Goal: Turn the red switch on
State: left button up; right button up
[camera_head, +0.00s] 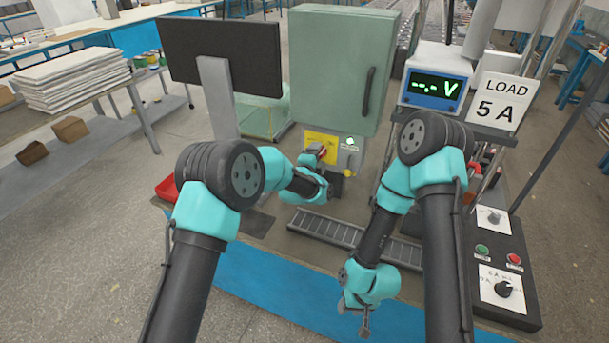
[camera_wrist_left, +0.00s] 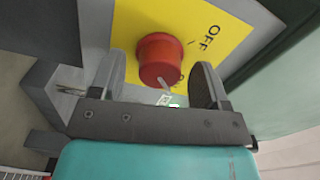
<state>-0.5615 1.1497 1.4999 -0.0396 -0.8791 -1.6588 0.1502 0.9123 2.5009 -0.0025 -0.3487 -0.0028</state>
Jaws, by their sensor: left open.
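The red switch (camera_head: 318,149) is a round knob on a yellow plate (camera_head: 328,140) below the green cabinet. In the left wrist view the red switch (camera_wrist_left: 158,58) has a pale mark on its lower edge, turned away from the OFF print (camera_wrist_left: 212,38) and toward a partly hidden label. My left gripper (camera_head: 316,160) is at the plate. In its wrist view my left gripper (camera_wrist_left: 162,78) is open, with one finger on each side of the knob; contact is not clear. My right gripper (camera_head: 354,318) is open and empty, low over the blue strip.
The green cabinet (camera_head: 335,60) stands above the plate, with a black monitor (camera_head: 222,55) to its left. A voltage display (camera_head: 435,88) and a LOAD 5 A sign (camera_head: 500,98) are right. A slotted rail (camera_head: 325,228) and a control box (camera_head: 505,260) lie nearer.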

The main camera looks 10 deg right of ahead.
pick_arm(q)
jog(key=v, duration=1.6)
jog(key=shift+s, duration=0.4)
jog(key=shift+a, duration=0.15)
jog(key=s+a+f+n+g+y, duration=0.3)
jog(key=a+f+n, duration=0.3)
jog(key=a+f, duration=0.35)
jog(key=s+a+f+n+g+y, duration=0.25)
jog(key=a+f+n, duration=0.35)
jog(key=a+f, duration=0.4)
jog(key=s+a+f+n+g, duration=0.3)
jog(key=s+a+n, duration=0.3)
jog(key=s, duration=0.4)
jog(key=s+a+f+n+g+y, duration=0.1)
jog(key=s+a+f+n+g, duration=0.3)
jog(key=s+a, duration=0.5)
jog(key=s+n+g, duration=0.1)
jog(key=s+n, duration=0.1)
jog(key=shift+f+n, duration=0.3)
jog(key=shift+n, duration=0.1)
jog(key=shift+s, duration=0.1)
jog(key=shift+c, duration=0.3)
